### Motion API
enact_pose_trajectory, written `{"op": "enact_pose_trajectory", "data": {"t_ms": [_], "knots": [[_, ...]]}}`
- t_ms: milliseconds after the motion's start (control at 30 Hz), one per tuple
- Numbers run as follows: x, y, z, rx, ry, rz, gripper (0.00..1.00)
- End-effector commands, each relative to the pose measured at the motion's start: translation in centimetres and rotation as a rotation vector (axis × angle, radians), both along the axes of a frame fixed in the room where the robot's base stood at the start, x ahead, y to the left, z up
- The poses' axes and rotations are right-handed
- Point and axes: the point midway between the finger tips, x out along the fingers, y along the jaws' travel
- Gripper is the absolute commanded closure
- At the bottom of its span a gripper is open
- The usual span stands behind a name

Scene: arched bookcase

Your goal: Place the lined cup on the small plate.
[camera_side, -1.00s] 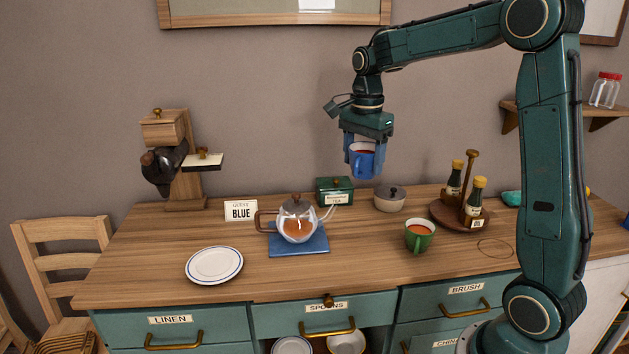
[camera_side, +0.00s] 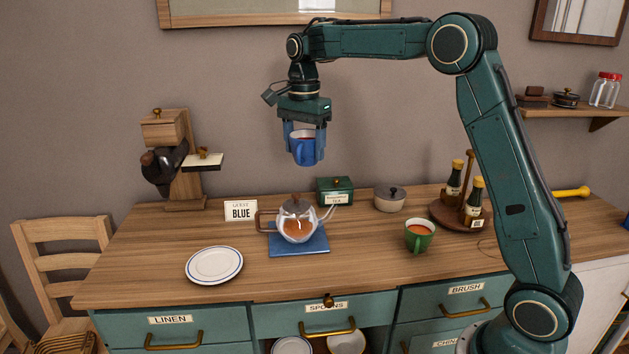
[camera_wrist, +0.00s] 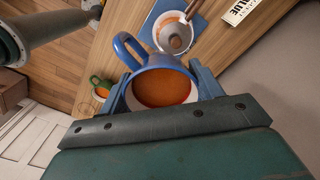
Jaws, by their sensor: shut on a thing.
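My gripper (camera_side: 304,136) is shut on a blue cup (camera_side: 306,153), held upright high above the table, over the teapot area. In the wrist view the blue cup (camera_wrist: 154,62) sits between the fingers, its handle to the upper left, with reddish-brown liquid and a pale inner wall. I cannot make out lines on its outside. A white plate (camera_side: 214,265) with a dark blue ring lies empty at the table's front left, below and left of the gripper. A green cup (camera_side: 419,237) with brown liquid stands right of centre on the table.
A glass teapot (camera_side: 297,230) stands on a blue mat (camera_side: 315,249) beneath the held cup. A bottle caddy (camera_side: 456,217) stands right. The table around the plate is clear.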

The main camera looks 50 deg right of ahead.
Motion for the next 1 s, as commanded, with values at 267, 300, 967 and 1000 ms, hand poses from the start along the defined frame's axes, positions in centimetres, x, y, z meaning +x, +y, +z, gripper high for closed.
{"op": "enact_pose_trajectory", "data": {"t_ms": [267, 300, 967, 1000], "knots": [[4.4, 4.8, 0.4, 0.0, -0.001, 0.108, 0.61], [4.9, 5.4, 0.5, 0.0, -0.002, 0.122, 0.61], [10.0, 18.3, 0.0, -0.001, -0.001, 0.356, 0.61], [10.1, 18.9, -0.1, -0.001, -0.001, 0.366, 0.61]]}}
